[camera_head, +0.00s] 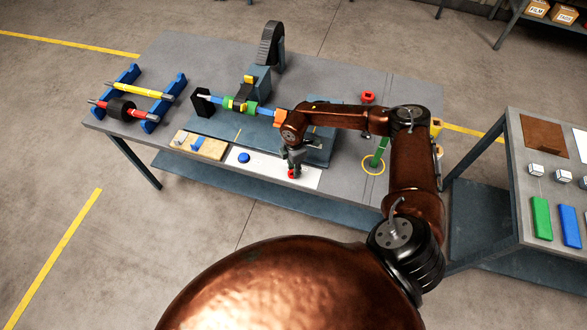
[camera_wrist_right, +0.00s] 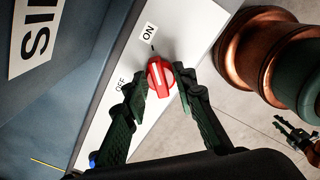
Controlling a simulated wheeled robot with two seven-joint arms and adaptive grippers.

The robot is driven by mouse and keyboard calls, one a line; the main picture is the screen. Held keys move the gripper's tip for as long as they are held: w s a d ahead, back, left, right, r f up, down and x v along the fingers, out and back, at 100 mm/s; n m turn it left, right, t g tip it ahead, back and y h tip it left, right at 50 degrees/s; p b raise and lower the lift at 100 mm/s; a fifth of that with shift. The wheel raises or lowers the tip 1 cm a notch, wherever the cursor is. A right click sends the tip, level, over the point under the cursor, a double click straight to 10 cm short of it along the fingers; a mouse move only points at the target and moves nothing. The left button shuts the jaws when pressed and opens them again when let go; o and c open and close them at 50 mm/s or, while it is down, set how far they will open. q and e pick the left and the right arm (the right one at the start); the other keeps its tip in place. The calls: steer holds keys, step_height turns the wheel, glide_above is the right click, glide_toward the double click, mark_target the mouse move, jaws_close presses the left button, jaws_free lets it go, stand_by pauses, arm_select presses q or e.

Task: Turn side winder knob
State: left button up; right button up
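The red knob (camera_wrist_right: 160,77) sits on a white panel (camera_wrist_right: 203,25) in the right wrist view. Its pale mark points toward the ON label (camera_wrist_right: 147,33); the OFF label (camera_wrist_right: 121,85) lies to its left. My right gripper (camera_wrist_right: 161,82) has one finger on each side of the knob, close against it, and looks shut on it. In the head view the right gripper (camera_head: 293,168) reaches down to the panel and mostly covers the knob (camera_head: 293,174). A dark green jointed piece (camera_wrist_right: 296,135) at the right wrist view's edge may be my left gripper; its state is unclear.
A blue button (camera_head: 244,157) is left of the knob on the panel. A roller rack (camera_head: 130,98) is at the table's left. A side table (camera_head: 520,190) stands at the right.

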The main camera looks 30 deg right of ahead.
jaws_close()
steer(key=shift+n, duration=0.3)
steer(key=n, duration=0.8)
steer(key=shift+w, duration=0.15)
steer(key=n+b, duration=0.1)
steer(key=n, duration=0.3)
steer(key=shift+a, duration=0.15)
steer(key=n+b, duration=0.1)
steer(key=n, duration=0.4)
steer(key=shift+w+a+b, duration=0.1)
steer(key=shift+b, duration=0.3)
steer(key=shift+n, duration=0.4)
